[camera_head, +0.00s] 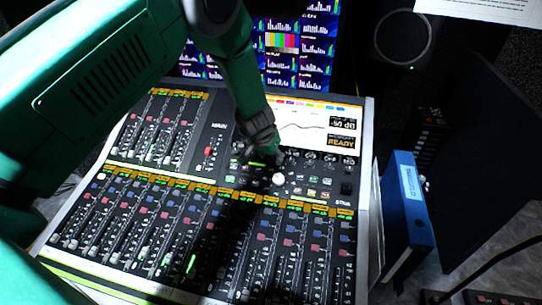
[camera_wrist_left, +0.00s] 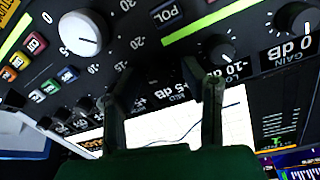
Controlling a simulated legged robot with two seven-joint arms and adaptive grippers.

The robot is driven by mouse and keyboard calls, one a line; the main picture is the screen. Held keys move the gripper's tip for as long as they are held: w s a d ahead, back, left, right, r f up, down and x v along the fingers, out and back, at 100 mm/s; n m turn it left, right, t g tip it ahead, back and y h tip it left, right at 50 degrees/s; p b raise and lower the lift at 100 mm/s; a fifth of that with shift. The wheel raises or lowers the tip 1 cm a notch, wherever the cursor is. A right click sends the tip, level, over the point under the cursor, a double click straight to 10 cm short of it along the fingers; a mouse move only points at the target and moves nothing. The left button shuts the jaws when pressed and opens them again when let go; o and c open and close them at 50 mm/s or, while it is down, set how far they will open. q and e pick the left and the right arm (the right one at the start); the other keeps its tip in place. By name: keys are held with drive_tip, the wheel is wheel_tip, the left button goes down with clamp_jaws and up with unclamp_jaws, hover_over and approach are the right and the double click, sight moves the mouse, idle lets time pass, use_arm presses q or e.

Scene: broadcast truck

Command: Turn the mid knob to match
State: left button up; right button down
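The mixing console (camera_head: 105,170) fills the middle of the head view. A large white knob (camera_head: 278,179) stands out on its upper panel, and it also shows at the upper left of the left wrist view (camera_wrist_left: 82,32), with a scale around it. Smaller dark knobs with pointer lines, such as one near the centre right (camera_wrist_left: 222,52), sit beside it. My left gripper (camera_head: 270,157) is over the knob panel, just above the white knob. My right gripper is not in view.
The console's screen (camera_head: 300,125) shows a curve and the word READY. Faders (camera_head: 160,240) cover the lower console. A blue binder (camera_head: 408,200) stands at the right. Monitors (camera_head: 300,50) are behind. A dark shadow crosses the panel.

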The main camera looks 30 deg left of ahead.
use_arm(q)
clamp_jaws()
drive_tip(key=n, duration=0.3)
drive_tip(key=shift+d+n+t, duration=0.1)
drive_tip(key=shift+n+t, duration=0.2)
drive_tip(key=shift+n, duration=1.8)
unclamp_jaws()
